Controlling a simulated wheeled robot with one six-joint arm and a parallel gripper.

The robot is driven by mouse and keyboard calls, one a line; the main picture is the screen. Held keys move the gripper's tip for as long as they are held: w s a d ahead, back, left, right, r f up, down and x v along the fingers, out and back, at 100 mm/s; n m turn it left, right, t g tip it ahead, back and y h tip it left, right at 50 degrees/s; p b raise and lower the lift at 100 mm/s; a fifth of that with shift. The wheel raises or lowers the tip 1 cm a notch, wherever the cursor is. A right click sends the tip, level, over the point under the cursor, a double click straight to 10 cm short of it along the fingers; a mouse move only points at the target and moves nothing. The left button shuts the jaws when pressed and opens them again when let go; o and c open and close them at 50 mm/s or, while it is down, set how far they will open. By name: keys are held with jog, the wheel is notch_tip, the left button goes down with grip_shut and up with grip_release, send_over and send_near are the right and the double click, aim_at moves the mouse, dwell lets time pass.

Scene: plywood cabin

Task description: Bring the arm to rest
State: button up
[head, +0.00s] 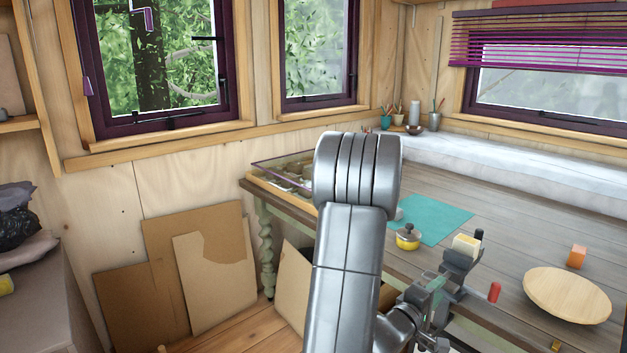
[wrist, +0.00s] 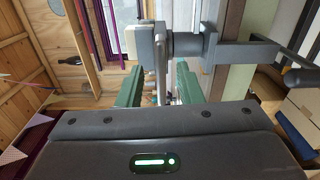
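My arm rises through the middle of the head view and bends down to the right at the table's front edge. My gripper (wrist: 158,88) shows in the wrist view as two green fingers set well apart, and I see nothing clamped between them. In the head view my gripper is small and partly hidden, with some green showing (head: 435,289). It is close to a grey vise (head: 460,262) with a pale block at its top (head: 466,245). In the wrist view grey vise parts (wrist: 185,44) lie just beyond the fingers; whether they touch is unclear.
Brown boards (head: 215,280) lean on the left wall.

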aim_at(442, 288)
jog(key=x, duration=0.4)
jog(key=shift+w+d, duration=0.1)
jog(key=shift+d, duration=0.1)
jog(key=v, duration=1.4)
jog(key=x, duration=1.3)
jog(key=shift+w+d, duration=0.1)
jog(key=shift+d, duration=0.15)
jog(key=shift+w+d+f+m, duration=0.15)
jog(key=shift+w+f+m, duration=0.1)
jog(key=shift+m, duration=0.15)
jog(key=shift+s+m+b, duration=0.1)
jog(key=shift+m+b, duration=0.5)
jog(key=shift+m, duration=0.2)
jog(key=m+b, duration=0.1)
jog(key=m, duration=0.2)
jog(key=shift+f, duration=0.15)
jog(key=shift+m, duration=0.3)
